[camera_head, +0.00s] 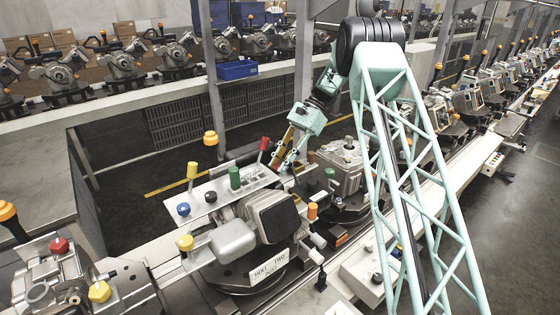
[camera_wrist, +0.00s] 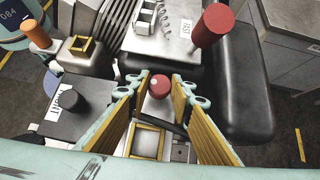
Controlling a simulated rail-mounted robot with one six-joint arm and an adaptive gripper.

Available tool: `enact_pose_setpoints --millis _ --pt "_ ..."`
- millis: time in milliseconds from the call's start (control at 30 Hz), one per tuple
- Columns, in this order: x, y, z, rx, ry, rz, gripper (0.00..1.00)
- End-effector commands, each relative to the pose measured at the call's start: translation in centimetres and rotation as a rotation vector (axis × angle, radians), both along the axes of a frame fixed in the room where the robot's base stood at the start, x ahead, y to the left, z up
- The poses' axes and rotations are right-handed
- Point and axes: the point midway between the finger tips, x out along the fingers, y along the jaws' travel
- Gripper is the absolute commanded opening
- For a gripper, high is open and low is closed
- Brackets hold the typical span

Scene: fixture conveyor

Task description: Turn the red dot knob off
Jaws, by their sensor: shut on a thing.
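A small round red knob (camera_wrist: 160,86) with a pale spot on top shows in the wrist view, on the panel of the fixture. My gripper (camera_wrist: 161,83) has its fingertips on either side of it and is shut on it. The yellow-lined fingers cover part of the panel around it. In the head view, my gripper (camera_head: 284,164) is at the back right of the near fixture (camera_head: 238,215), where the red knob is hidden or too small to make out.
A tall red handle (camera_wrist: 212,25) stands just beyond the knob, beside a black pad (camera_wrist: 238,85). A black knob (camera_wrist: 75,90) is to the left. In the head view, a green cylinder (camera_head: 234,178) and a red lever (camera_head: 265,143) stand near my gripper.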

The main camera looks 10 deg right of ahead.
Motion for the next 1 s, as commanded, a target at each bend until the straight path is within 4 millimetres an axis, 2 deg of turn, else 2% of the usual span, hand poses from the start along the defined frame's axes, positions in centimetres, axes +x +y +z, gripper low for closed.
enact_pose_setpoints --millis 400,967,1000 --pt "0.21 0.16 0.07 0.0 0.0 0.184 0.1" --pt "0.21 0.14 -0.03 0.0 -0.001 0.22 0.1" --pt "0.2 0.15 -0.02 0.0 -0.001 0.22 0.21"
